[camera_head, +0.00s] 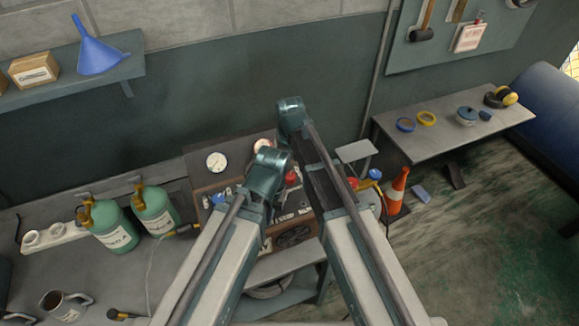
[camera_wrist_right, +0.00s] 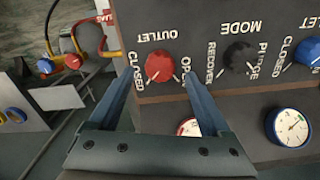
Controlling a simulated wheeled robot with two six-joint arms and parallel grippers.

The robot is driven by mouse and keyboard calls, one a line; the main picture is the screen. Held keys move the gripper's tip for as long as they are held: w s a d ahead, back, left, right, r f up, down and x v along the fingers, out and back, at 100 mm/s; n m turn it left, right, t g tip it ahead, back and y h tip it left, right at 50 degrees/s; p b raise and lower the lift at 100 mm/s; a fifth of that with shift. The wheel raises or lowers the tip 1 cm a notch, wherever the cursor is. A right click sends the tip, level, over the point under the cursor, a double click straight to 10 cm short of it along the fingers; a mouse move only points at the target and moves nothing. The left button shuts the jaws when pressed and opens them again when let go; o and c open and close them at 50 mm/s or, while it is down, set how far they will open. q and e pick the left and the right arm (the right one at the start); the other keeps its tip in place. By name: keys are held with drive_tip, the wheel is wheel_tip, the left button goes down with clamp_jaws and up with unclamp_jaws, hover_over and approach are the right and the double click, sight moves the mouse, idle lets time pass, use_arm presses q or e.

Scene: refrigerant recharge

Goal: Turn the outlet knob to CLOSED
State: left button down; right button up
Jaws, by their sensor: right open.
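The outlet knob (camera_wrist_right: 160,66) is a round red knob on the dark panel of the recharge machine (camera_head: 212,183). In the right wrist view the picture is upside down, with CLOSED printed at the knob's left and OPEN at its right. My right gripper (camera_wrist_right: 156,76) is open, its two fingers spread on either side of the knob, with the knob between the tips. I cannot tell whether they touch it.
The black mode knob (camera_wrist_right: 240,57) and blue inlet knob (camera_wrist_right: 308,52) sit beside it. Gauges (camera_wrist_right: 291,127) are close below in the wrist view. Green cylinders (camera_head: 114,226) stand left of the machine.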

sight(289, 175)
use_arm(q)
wheel_tip(289, 175, up, 11)
drive_tip(key=p, duration=1)
drive_tip(key=shift+r, duration=0.2)
use_arm(e)
wheel_tip(289, 175, up, 11)
drive_tip(key=shift+r, duration=0.15)
use_arm(q)
drive_tip(key=shift+f, duration=0.1)
